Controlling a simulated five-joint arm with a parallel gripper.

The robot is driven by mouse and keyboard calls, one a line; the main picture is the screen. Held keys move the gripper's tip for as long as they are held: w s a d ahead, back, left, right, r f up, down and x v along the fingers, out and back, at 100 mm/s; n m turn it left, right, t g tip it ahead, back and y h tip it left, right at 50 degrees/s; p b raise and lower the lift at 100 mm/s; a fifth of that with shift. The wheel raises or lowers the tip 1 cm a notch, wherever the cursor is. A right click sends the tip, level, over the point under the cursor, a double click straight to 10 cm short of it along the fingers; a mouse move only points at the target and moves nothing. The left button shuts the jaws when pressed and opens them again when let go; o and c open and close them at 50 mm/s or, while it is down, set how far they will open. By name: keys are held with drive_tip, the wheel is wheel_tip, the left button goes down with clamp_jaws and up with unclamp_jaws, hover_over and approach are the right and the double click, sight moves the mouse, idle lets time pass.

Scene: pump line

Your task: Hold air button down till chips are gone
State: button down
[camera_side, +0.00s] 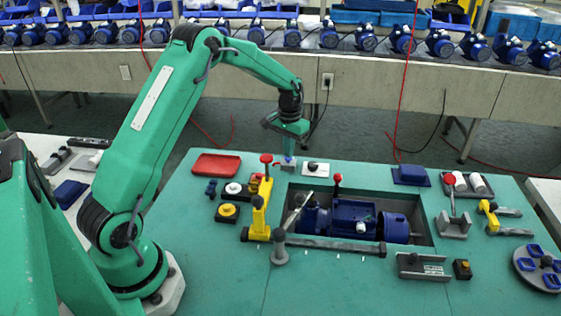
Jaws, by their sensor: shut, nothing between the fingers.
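My gripper (288,156) is shut and empty, pointing down at the far edge of the green table, behind the recessed bay. Its tip is over or on a small part there; I cannot tell whether it touches. A white plate with a small dark knob (315,168) lies just right of the tip. I cannot tell which control is the air button. A blue pump (354,215) lies in the recessed bay (424,234). A few tiny pale specks show on the table in front of the bay; I cannot tell whether they are chips.
A red tray (216,164) lies at the back left. A grey bar (330,245) runs along the bay's front. Round buttons (227,212), a black box (462,268) and a round fixture (540,268) stand around.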

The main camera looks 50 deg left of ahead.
drive_tip(key=shift+f, duration=0.55)
idle(1.2)
drive_tip(key=shift+r, duration=0.8)
drive_tip(key=shift+r, duration=2.35)
drive_tip(key=shift+r, duration=0.1)
